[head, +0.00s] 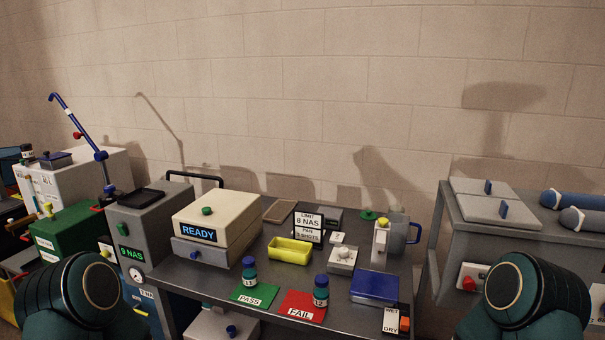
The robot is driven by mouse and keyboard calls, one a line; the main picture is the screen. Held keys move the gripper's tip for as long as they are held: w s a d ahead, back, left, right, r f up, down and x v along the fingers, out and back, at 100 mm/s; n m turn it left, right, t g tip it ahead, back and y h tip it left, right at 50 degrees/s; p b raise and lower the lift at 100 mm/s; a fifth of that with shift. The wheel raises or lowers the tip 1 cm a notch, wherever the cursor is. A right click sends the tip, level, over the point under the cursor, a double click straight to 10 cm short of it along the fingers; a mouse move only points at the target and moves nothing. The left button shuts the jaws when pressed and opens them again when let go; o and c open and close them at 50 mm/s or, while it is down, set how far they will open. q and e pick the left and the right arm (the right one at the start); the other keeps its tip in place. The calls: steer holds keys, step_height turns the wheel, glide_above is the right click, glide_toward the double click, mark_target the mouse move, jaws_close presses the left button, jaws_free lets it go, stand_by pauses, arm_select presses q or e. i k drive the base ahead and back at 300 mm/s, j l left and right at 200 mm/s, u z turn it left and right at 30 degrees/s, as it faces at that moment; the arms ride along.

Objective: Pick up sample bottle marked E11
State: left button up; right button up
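A small teal bottle with a blue cap and a white label (249,274) stands upright on the green PASS mat (244,297). A similar bottle (321,291) stands upright on the red FAIL mat (301,308). Another small dark bottle with a white label (27,153) stands at the far left, on or beside a pale machine. The labels are too small to read with certainty, so I cannot tell which is E11. Only dark teal links of my arms show at the lower left and lower right; neither gripper is in view.
The grey bench (222,306) also holds a READY machine (217,221), a yellow tray (289,250), a LIMIT sign (308,224), a blue box (375,287), a jug (397,234) and a WET/DRY box (391,321). A grey cabinet (482,240) stands right.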

mark_target(250, 276)
steer(key=j+z, duration=0.1)
steer(key=z, duration=0.55)
steer(key=j+z, duration=0.9)
steer(key=j, duration=0.45)
steer(key=k+j+z, duration=0.1)
steer(key=j, duration=0.45)
